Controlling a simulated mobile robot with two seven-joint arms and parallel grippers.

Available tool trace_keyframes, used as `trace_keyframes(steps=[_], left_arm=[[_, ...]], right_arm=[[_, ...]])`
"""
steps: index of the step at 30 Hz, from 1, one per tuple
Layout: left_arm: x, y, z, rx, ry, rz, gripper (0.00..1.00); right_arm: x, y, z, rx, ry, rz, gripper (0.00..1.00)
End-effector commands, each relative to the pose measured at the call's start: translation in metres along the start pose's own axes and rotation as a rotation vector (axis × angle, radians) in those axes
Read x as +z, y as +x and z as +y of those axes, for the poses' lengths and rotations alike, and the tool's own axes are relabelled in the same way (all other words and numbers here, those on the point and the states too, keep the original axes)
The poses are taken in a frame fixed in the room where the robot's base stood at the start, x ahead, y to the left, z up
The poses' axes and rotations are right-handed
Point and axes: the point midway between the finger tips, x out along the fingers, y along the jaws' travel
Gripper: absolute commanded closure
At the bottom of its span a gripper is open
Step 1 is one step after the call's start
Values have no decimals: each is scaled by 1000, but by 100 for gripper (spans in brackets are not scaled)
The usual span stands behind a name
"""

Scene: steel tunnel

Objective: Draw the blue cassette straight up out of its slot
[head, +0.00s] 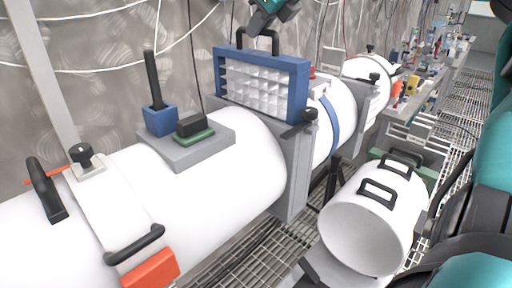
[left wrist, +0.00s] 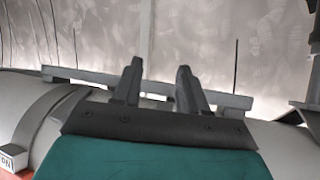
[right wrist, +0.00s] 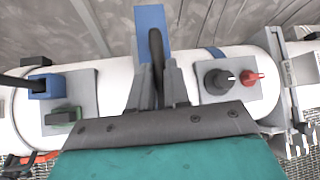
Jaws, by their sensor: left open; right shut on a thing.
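The blue cassette (head: 304,88), a blue frame around a pale ribbed panel, stands upright at the grey slotted collar (head: 295,180) between the white pipe sections. Most of its frame shows above the collar; I cannot tell whether its lower edge is still inside the slot. My right gripper (head: 264,27) is shut on the black handle on the cassette's top. In the right wrist view the fingers (right wrist: 156,72) close around the handle, with the blue cassette (right wrist: 151,18) behind it. My left gripper (left wrist: 160,72) is open and empty in the left wrist view, away from the cassette.
A blue block with a black post (head: 160,120) and a green-based black block (head: 195,128) sit on a grey plate left of the cassette. A black knob (right wrist: 217,79) and a red valve (right wrist: 250,77) are on the other side. Cables hang along the wall.

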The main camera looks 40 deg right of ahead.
Motion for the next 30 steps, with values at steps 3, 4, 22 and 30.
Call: trace_keyframes(steps=[3,4,22,30], left_arm=[[-1,-1,0,0,0,0,57],[-1,-1,0,0,0,0,57],[-1,-1,0,0,1,-1,57],[-1,-1,0,0,1,-1,57]], right_arm=[[6,-5,-1,-2,-1,-8,100],[5,-5,-1,-1,-1,-8,100],[20,-20,-5,-2,-1,-9,100],[32,-31,-9,-3,-1,-9,100]])
